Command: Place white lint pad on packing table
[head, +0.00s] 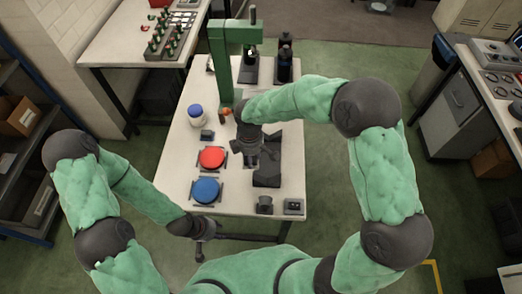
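I cannot make out a white lint pad in the head view. A white-topped table (170,178) stands in front of me; I cannot tell whether it is the packing table. My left gripper (202,242) hangs at the table's front left edge, pointing down, and its fingers are too small to read. My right gripper (251,158) is over the middle of the table, right of the red disc, pointing down. Its fingers blend with dark parts around it, so I cannot see what, if anything, is between them.
A red disc (212,157) and a blue disc (206,190) sit on dark holders. A blue-lidded white jar (196,116) and a green press (221,65) stand farther back. Dark bottles (285,60) are at the far right. Other worktables flank the floor at far left and right.

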